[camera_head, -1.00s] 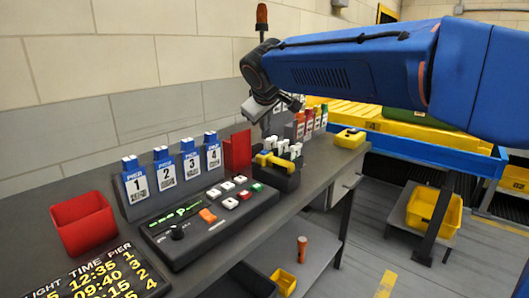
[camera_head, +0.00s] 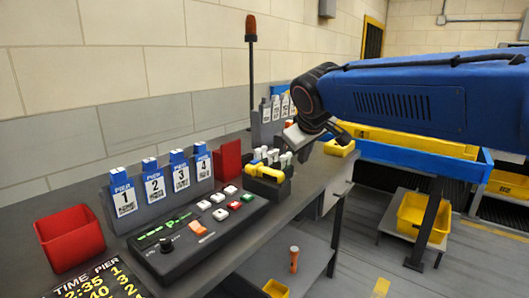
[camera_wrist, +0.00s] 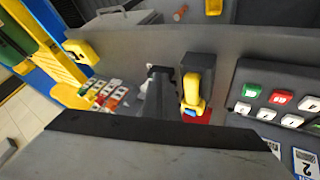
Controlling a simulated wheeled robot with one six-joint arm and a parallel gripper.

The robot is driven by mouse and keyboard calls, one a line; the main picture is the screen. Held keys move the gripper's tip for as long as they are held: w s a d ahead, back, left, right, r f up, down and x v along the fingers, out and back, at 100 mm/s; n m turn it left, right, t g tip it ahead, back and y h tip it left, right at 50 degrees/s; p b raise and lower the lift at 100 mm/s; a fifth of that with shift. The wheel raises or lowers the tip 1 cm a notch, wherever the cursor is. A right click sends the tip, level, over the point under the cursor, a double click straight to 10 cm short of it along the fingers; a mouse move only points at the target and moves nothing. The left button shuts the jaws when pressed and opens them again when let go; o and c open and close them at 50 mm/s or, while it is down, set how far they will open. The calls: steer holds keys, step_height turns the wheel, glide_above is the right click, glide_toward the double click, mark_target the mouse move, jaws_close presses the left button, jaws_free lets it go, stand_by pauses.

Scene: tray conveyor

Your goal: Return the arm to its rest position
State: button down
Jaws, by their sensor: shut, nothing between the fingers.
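My blue arm reaches in from the right in the head view. In the wrist view the yellow handle (camera_wrist: 193,90) lies just right of the dark narrow fingers, which hold nothing.
The grey bench (camera_head: 262,222) carries a red bin (camera_head: 70,236), numbered pier tags (camera_head: 153,184), a button panel (camera_head: 198,230) and a yellow box (camera_head: 339,148). A beacon pole (camera_head: 251,75) stands behind. A blue-railed conveyor (camera_head: 410,160) is at right.

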steer(key=s+d+f+m+g, duration=0.1)
steer(key=s+d+f+m, duration=0.1)
steer(key=s+d+f, duration=0.35)
steer(key=s+d+f+m+g, duration=0.1)
steer(key=s+d+f, duration=0.2)
steer(key=s+d, duration=0.55)
steer(key=s+d+f+m, duration=0.2)
steer(key=s+f, duration=0.4)
steer(key=s, duration=0.2)
steer(key=s+d+f+m+g, duration=0.1)
steer(key=s+d+f+m, duration=0.1)
steer(key=s+f, duration=0.4)
steer(key=s, duration=0.2)
steer(key=shift+s+d+f, duration=0.25)
steer(key=shift+s+f, duration=0.15)
